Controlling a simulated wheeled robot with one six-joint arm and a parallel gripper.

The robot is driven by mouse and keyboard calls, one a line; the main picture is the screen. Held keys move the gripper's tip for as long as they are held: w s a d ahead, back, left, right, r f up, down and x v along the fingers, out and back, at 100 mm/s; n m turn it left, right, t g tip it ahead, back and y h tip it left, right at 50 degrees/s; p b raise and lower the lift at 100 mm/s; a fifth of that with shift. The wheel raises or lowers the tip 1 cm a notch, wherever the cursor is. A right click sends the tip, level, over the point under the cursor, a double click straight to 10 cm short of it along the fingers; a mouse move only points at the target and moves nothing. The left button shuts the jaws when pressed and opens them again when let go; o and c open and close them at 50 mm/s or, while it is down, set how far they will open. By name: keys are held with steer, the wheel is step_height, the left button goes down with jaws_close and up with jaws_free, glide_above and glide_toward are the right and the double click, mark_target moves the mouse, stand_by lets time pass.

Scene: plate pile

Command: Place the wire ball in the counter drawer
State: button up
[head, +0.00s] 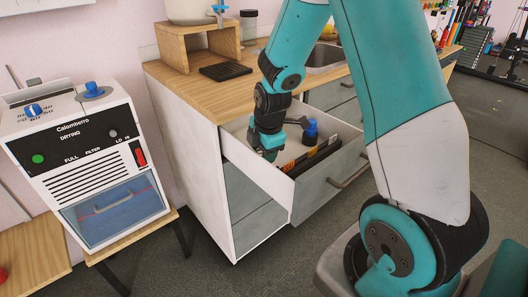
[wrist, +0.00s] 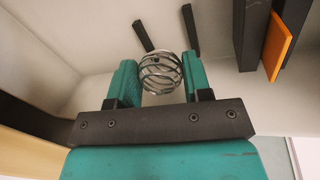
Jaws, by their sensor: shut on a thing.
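The wire ball (wrist: 160,72) is a small silver sphere of coiled wire, seen between my fingertips in the wrist view. My gripper (wrist: 158,80) has teal fingers and is shut on the ball, over the white inside of the drawer. In the head view my gripper (head: 270,148) reaches down into the open counter drawer (head: 318,197), near its left end. The ball is hidden there behind the gripper and drawer wall. I cannot tell whether the ball touches the drawer floor.
The drawer also holds a blue-capped bottle (head: 310,132) and dark upright items (head: 315,157), right of my gripper. The wooden countertop (head: 205,92) carries a small wooden stand (head: 198,45) and a black rack (head: 225,71). A drying machine (head: 85,155) stands at left.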

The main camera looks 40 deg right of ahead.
steer(key=shift+f+b, duration=0.35)
steer(key=shift+f, duration=0.25)
steer(key=o, duration=0.9)
steer(key=p+v, duration=0.3)
steer(key=v, duration=1)
steer(key=s+a+r+m+g+y, duration=0.1)
steer(key=s+a+r+m, duration=0.3)
steer(key=s+a, duration=0.5)
steer(key=s+a+r+m+g+y, duration=0.1)
steer(key=s+a+r+m+y, duration=0.2)
steer(key=s+a, duration=0.7)
steer(key=a+r+m, duration=0.1)
steer(key=a+m, duration=0.1)
steer(key=a, duration=0.1)
steer(key=shift+y, duration=0.3)
